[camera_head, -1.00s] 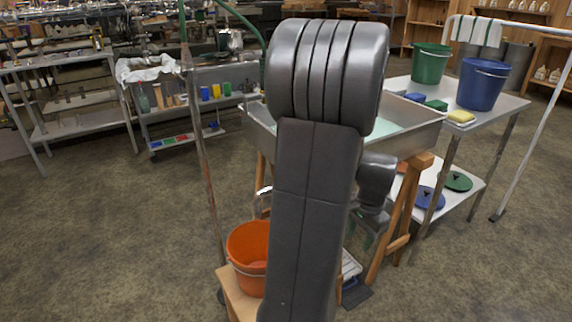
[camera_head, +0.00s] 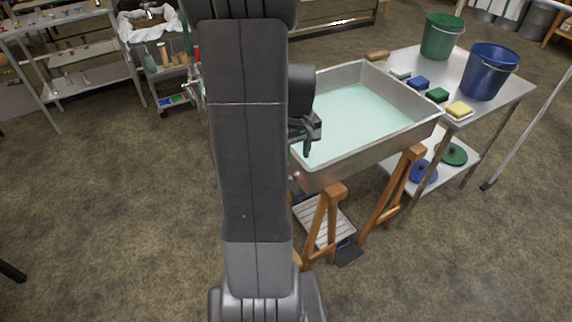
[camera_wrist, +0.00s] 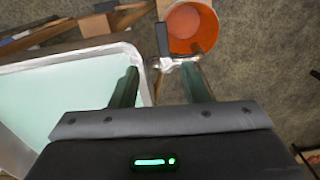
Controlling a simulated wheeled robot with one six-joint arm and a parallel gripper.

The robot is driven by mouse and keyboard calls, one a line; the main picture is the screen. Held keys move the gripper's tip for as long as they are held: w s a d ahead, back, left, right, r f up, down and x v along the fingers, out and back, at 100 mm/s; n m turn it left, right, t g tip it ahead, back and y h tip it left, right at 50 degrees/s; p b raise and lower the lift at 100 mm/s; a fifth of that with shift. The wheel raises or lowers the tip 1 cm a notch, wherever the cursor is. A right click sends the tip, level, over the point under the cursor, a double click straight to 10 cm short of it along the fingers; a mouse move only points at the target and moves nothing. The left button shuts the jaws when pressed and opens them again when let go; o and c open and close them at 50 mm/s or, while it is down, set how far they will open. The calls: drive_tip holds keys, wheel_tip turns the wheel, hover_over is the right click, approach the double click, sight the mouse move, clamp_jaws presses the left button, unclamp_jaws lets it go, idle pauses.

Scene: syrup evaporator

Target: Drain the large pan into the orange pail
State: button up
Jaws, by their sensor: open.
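The large pan (camera_head: 378,152) is a metal tray on wooden trestles, holding pale green liquid (camera_head: 360,115). In the wrist view its pale rim (camera_wrist: 60,60) and liquid fill the left. The orange pail (camera_wrist: 194,28) shows at the top of the wrist view and looks empty. In the head view my arm hides it. A metal tap (camera_wrist: 164,62) with a dark upright handle (camera_wrist: 162,38) lies beyond my fingers, between the pan's corner and the pail. My gripper (camera_wrist: 160,72) is open, its two fingers on either side of the tap in the picture. Contact cannot be told. My gripper also shows by the pan's left side (camera_head: 309,132).
A metal table (camera_head: 520,88) at right holds a green bucket (camera_head: 442,37), a blue bucket (camera_head: 488,72) and several sponges or blocks. Its lower shelf has round lids. A slatted step (camera_head: 325,220) stands under the pan. Open floor lies at front right.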

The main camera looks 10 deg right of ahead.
drive_tip(key=shift+n, duration=0.3)
drive_tip(key=f, duration=1.3)
drive_tip(key=shift+w+a, duration=0.15)
drive_tip(key=shift+a, duration=0.15)
clamp_jaws()
